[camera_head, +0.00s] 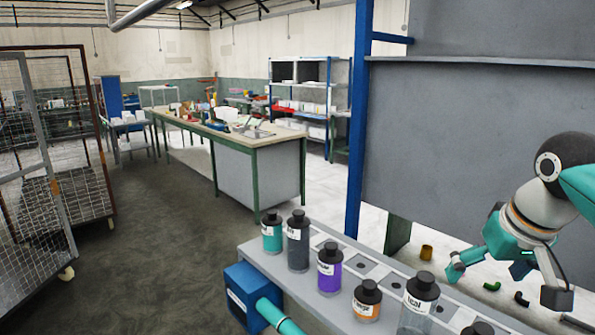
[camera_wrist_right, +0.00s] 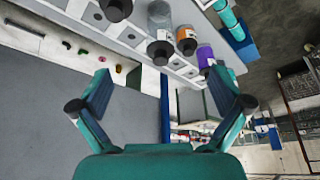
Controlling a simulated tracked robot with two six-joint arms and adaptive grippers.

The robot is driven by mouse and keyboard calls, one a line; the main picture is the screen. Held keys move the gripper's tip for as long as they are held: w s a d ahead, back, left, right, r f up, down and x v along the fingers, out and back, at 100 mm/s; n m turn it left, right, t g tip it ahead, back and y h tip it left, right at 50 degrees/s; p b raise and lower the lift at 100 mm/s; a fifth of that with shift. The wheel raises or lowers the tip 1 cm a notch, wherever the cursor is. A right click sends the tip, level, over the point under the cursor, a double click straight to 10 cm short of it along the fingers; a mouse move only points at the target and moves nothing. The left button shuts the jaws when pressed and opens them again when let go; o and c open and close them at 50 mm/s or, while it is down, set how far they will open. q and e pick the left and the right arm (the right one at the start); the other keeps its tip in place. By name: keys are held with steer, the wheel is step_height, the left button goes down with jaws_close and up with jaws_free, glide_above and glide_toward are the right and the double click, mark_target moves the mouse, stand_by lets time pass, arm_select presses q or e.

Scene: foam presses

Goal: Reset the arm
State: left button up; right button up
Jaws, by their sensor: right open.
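My right arm comes in from the right in the head view. My left gripper is not in view.
Black-capped bottles line the bench, including a purple-labelled one (camera_head: 329,277), an orange-labelled one (camera_head: 366,307) and a grey one (camera_head: 298,250). A blue box (camera_head: 243,290) is at the bench end. A large grey panel (camera_head: 460,150) stands behind.

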steer(key=w+a+f+n+g+y, duration=0.1)
steer(key=w+a+f, duration=0.2)
steer(key=f, duration=0.5)
steer(key=w+a+f, duration=0.3)
steer(key=w+f, duration=0.1)
steer(key=f, duration=0.5)
steer(key=s+a+f+g+y, duration=0.1)
steer(key=a+f, duration=0.2)
steer(key=f, duration=0.6)
steer(key=s+a+f+y, duration=0.1)
steer(key=s+a+f, duration=0.15)
steer(key=f, duration=0.55)
steer(key=s+a+f+m+g+y, duration=0.1)
steer(key=s+a+f, duration=0.2)
steer(key=s+f, duration=0.75)
steer(key=s+a+f+m+g, duration=0.1)
steer(key=s+a+f, duration=0.3)
steer(key=s+f, duration=0.65)
arm_select(q)
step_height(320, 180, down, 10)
steer(key=b, duration=1)
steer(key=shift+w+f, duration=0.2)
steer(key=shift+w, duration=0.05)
arm_select(e)
step_height(320, 180, down, 9)
steer(key=shift+w+d, duration=0.25)
steer(key=shift+w, duration=0.1)
